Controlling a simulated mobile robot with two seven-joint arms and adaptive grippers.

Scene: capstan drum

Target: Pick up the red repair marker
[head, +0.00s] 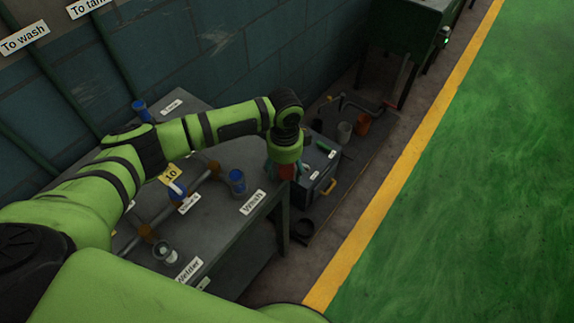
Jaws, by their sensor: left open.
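My left arm reaches across the grey table, and its gripper (280,170) points down at the table's right end, beside the dark toolbox. The gripper is open, but the wrist hides most of its fingers. My right gripper is not in view.
The table (225,214) holds a blue-topped jar (237,181), a yellow "10" tag (171,174) and a "Wash" label (252,202). Green floor (480,200) beyond the yellow line is clear.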

